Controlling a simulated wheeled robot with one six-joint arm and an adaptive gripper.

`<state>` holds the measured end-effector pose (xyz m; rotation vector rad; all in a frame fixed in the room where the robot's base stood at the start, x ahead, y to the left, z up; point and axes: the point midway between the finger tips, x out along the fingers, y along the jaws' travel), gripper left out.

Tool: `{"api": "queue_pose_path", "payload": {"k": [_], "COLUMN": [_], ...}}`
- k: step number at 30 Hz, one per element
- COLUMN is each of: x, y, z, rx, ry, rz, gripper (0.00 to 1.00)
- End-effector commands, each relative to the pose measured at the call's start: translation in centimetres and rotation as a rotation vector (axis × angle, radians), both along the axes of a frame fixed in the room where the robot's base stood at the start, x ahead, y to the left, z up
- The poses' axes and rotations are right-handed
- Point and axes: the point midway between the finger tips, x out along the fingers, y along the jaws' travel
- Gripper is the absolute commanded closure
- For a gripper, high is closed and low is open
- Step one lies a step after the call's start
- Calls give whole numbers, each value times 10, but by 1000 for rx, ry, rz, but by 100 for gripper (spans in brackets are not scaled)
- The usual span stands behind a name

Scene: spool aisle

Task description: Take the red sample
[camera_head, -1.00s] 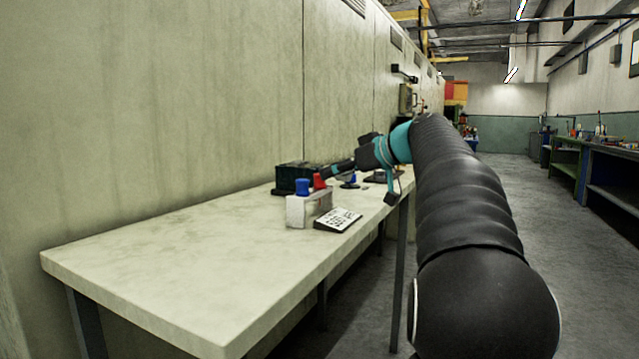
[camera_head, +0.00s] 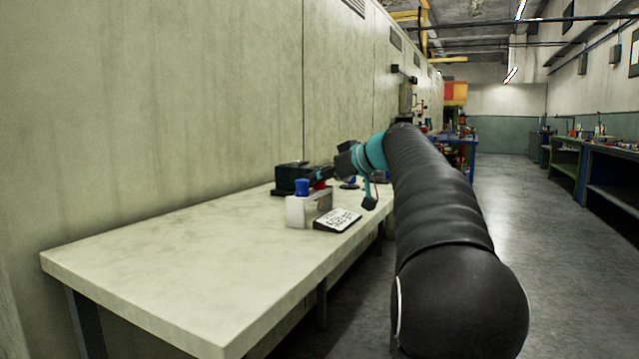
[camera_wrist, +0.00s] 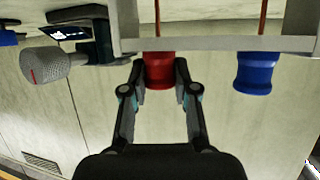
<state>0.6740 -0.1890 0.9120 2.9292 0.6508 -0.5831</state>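The red sample (camera_wrist: 159,70) has a red cap and stands in a pale rack (camera_wrist: 215,44). In the head view, the rack (camera_head: 297,212) is on the near part of the bench, and the red sample (camera_head: 319,185) shows only partly below my gripper (camera_head: 322,174). In the wrist view, which looks upside down, my gripper (camera_wrist: 160,76) is open, with one fingertip on each side of the red cap. Narrow gaps seem to show between the fingers and the cap; contact is hard to tell.
A blue-capped sample (camera_wrist: 256,73) stands beside the red one in the rack. A dark device with a grey knob (camera_wrist: 46,66) is close by. The bench's near left (camera_head: 180,250) is clear; a wall runs behind.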

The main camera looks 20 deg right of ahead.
Motion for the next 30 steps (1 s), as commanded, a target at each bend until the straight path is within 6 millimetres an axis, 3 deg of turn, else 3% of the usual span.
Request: {"api": "queue_pose_path", "payload": {"k": [11, 20, 30], "x": [0, 0, 26], "y": [0, 0, -34], "z": [5, 42, 69], "rx": [0, -1, 0], "ry": [0, -3, 0], "rz": [0, 0, 0], "gripper": [98, 98, 98]}}
